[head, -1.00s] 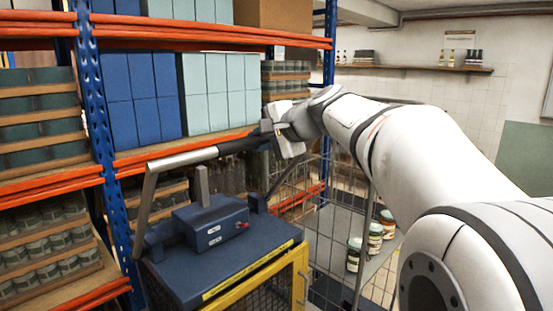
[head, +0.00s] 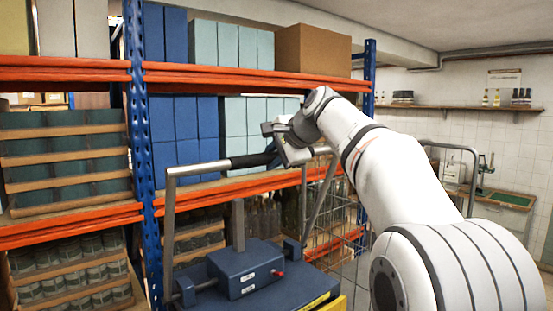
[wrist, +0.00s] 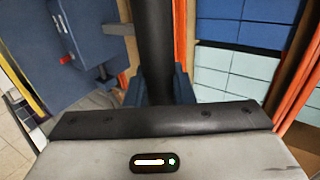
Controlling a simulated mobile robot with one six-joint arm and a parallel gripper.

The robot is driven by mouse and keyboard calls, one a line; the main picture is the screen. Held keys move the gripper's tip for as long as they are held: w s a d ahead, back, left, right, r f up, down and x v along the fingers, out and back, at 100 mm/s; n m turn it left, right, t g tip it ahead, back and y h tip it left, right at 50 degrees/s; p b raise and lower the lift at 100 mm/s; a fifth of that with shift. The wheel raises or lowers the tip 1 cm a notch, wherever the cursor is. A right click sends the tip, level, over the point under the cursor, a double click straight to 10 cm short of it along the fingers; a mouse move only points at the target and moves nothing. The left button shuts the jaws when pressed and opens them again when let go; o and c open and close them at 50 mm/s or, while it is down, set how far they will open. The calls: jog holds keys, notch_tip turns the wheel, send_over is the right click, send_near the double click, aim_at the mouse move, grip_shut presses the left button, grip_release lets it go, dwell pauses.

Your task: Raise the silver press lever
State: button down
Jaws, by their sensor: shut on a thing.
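The silver press lever (head: 200,168) is a U-shaped bar with a black sleeve on its crossbar. It stands raised above the dark blue press (head: 247,270), its left side arm nearly upright. My gripper (head: 279,146) is shut around the black sleeve near the crossbar's right end. In the wrist view, the lever's black sleeve (wrist: 153,42) runs between the two dark blue fingers of my gripper (wrist: 158,88). The press body (wrist: 82,42) shows at the upper left there. My gripper's fingertips are mostly hidden in the head view.
Shelving with a blue upright (head: 140,120) and orange beams stands close behind the lever, holding blue boxes (head: 185,130) and pale boxes (head: 245,48). A wire cage cart (head: 340,225) is right of the press. A workbench (head: 500,199) stands farther right.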

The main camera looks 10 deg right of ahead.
jog(key=shift+a+r, duration=0.1)
jog(key=shift+r, duration=0.4)
jog(key=c, duration=1.6)
grip_release()
jog(key=shift+w, duration=0.2)
jog(key=o, duration=0.3)
jog(key=shift+w+a+f, duration=0.15)
jog(key=shift+f, duration=0.15)
jog(key=shift+s+d+r, duration=0.1)
jog(key=shift+s+d, duration=0.1)
jog(key=b+v, duration=0.1)
jog(key=v, duration=0.6)
jog(key=shift+s+b, duration=0.15)
jog(key=shift+b, duration=0.15)
jog(key=shift+r, duration=0.1)
